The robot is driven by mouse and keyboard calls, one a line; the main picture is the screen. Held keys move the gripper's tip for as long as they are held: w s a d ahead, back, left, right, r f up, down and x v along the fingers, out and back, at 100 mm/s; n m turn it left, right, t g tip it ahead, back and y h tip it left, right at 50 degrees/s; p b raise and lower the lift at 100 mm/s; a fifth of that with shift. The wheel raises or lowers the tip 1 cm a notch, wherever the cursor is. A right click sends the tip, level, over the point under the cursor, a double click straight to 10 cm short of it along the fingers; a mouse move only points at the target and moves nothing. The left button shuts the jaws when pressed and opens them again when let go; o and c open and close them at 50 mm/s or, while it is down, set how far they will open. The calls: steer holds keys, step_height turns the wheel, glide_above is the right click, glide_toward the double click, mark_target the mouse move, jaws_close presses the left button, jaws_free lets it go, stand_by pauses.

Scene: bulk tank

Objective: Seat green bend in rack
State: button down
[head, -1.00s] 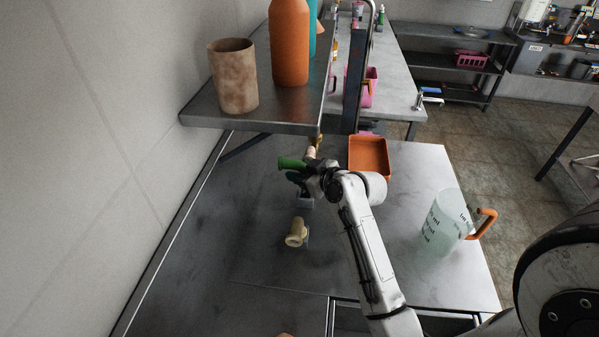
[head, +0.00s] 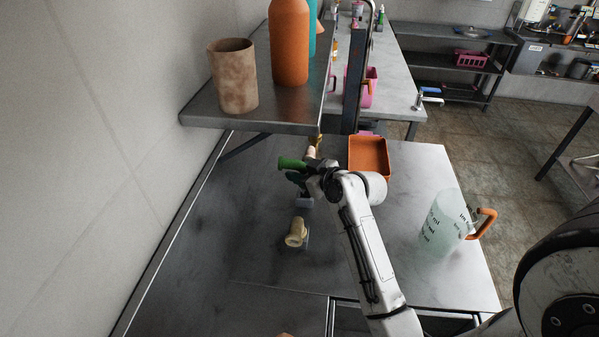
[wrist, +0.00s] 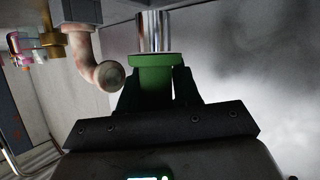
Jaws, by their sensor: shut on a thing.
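The green bend (head: 291,163) is in my gripper (head: 300,176), above the worktop and left of my wrist in the head view. In the wrist view the green bend (wrist: 155,75) sits between the two dark fingers, which are shut on it. A shiny metal cylinder (wrist: 154,30) lines up with its far end; I cannot tell whether they touch. A beige bend (wrist: 100,65) is beside it on the left. Another beige bend (head: 296,232) stands nearer on the worktop by a small grey block. A grey block (head: 304,202) shows below my gripper; the rack is mostly hidden.
A shelf (head: 280,118) with a brown cup (head: 233,76) and an orange bottle (head: 289,42) overhangs the back left. An orange tray (head: 369,157) lies behind my wrist. A measuring jug (head: 444,226) stands right. The front left worktop is clear.

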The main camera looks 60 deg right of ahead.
steer(key=shift+f+b, duration=1.55)
steer(key=shift+f, duration=0.4)
steer(key=c, duration=0.7)
jaws_free()
steer(key=shift+s, duration=0.1)
steer(key=b+v, duration=0.1)
steer(key=v, duration=0.9)
steer(key=shift+s+a+r, duration=0.1)
steer(key=shift+s+r, duration=0.1)
steer(key=shift+s, duration=0.05)
